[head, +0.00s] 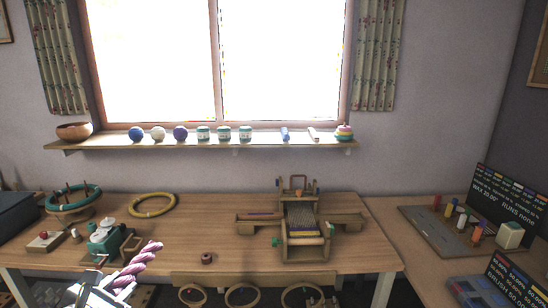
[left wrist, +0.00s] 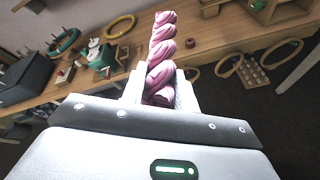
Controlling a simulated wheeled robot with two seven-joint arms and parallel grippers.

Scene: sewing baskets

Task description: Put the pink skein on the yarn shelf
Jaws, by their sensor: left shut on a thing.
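The pink skein (head: 138,263) is a twisted hank, held in my left gripper (head: 118,283) at the lower left of the head view. In the left wrist view the skein (left wrist: 162,55) stands out lengthwise from between the fingers of my left gripper (left wrist: 160,95), which is shut on its near end. The skein is clear of the table's front edge. The shelf (head: 200,142) runs under the window, far above and beyond the gripper. It carries a bowl, several yarn balls, several labelled skeins or tins and small items. My right gripper is not in view.
The wooden table (head: 190,235) holds a small loom (head: 302,225), a teal winding device (head: 108,238), a yellow hoop (head: 152,205) and a round teal-rimmed stand (head: 72,200). Hoops hang below its front edge. A side table (head: 430,245) with spools stands at right.

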